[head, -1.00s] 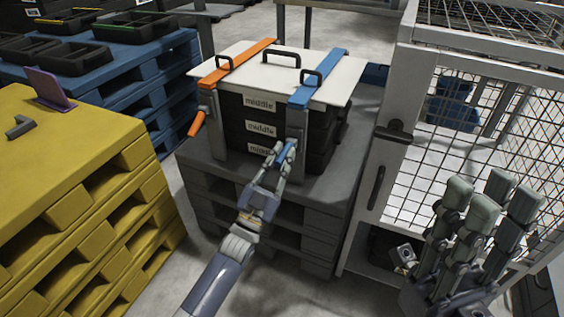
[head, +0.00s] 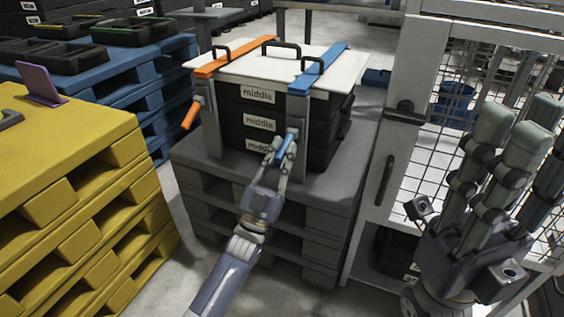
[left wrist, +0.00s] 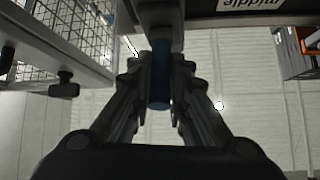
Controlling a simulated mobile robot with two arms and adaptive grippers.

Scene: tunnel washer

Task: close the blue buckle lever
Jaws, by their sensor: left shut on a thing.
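The blue buckle lever (head: 286,146) is on the front right of a strapped stack of black crates (head: 240,120). It hangs down and tilts outward from its grey bracket (head: 297,115), below the blue strap (head: 322,68). My left gripper (head: 282,152) is shut on the lever, a finger on each side. In the left wrist view the lever (left wrist: 160,75) stands between the two fingers. My right gripper (head: 505,130) is raised at the right, away from the stack, its fingers pointing up and apart.
An orange lever (head: 191,115) hangs at the stack's left under an orange strap (head: 225,62). The stack stands on grey pallets (head: 200,160). Yellow pallets (head: 90,170) are at the left. A mesh cage (head: 450,85) stands close at the right.

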